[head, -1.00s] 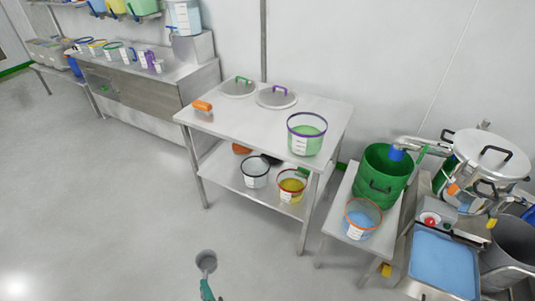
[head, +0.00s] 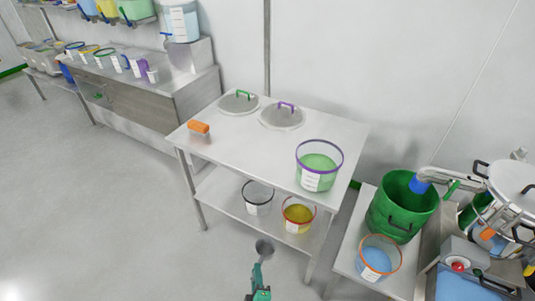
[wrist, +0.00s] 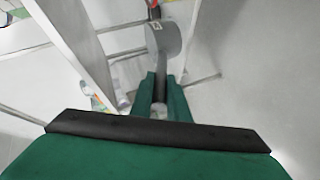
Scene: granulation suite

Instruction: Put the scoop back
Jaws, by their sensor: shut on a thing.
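My gripper (head: 258,277) is shut on the handle of a grey scoop (head: 264,249) at the bottom middle of the head view. The scoop is held in the air in front of the steel table, with its round bowl pointing away from me. In the wrist view the green fingers of my gripper (wrist: 160,92) close on the handle, and the scoop's grey bowl (wrist: 163,40) is just beyond them. I cannot see anything in the bowl clearly.
A green bin (head: 390,220) and an orange-rimmed tub (head: 378,268) stand right. The floor at left is clear.

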